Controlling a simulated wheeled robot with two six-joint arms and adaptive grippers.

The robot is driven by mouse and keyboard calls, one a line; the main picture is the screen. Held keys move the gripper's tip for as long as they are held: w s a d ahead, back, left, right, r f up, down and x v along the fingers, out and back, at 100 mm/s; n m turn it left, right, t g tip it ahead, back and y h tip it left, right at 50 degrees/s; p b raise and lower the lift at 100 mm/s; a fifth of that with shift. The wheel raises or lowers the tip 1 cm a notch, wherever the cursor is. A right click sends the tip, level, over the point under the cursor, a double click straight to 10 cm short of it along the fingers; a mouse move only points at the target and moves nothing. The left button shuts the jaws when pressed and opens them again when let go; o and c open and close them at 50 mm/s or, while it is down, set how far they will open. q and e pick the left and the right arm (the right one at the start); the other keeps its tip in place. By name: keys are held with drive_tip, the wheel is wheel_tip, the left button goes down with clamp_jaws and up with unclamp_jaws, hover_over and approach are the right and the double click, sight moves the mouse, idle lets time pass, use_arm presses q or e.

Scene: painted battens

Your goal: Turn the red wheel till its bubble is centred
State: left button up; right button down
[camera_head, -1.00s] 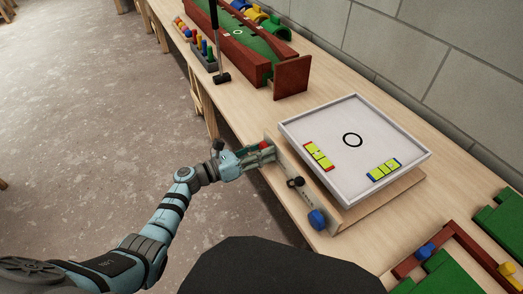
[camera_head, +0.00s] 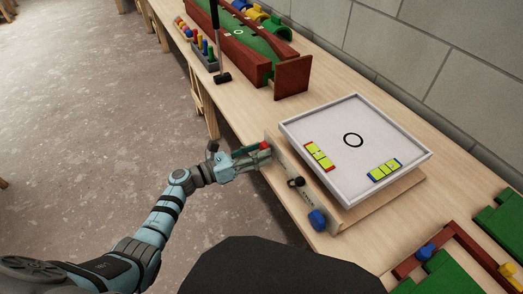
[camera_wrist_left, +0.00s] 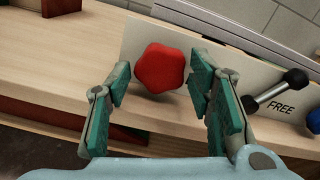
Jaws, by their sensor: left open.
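The red wheel (camera_head: 265,146) is a lobed knob on the front panel of the tilting tray's stand. It also shows large in the left wrist view (camera_wrist_left: 161,68). My left gripper (camera_head: 259,155) is open just in front of it, one finger to each side in the wrist view, with no clear contact. The white tray (camera_head: 345,104) carries a red-framed yellow-green vial (camera_head: 319,155) and a blue-framed one (camera_head: 384,170). Their bubbles are too small to place for certain. My right gripper is out of view.
A blue wheel (camera_head: 317,219) and a black lever (camera_head: 296,182) sit on the same panel; the wrist view shows "FREE" beside the lever. A black-headed mallet (camera_head: 222,78) and a red-and-green trough (camera_head: 244,50) stand further back. Green and red pieces (camera_head: 437,275) lie at lower right.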

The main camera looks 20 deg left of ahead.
use_arm(q)
drive_tip(key=v, duration=1)
drive_tip(key=shift+s+a, duration=0.2)
drive_tip(key=shift+s, duration=0.05)
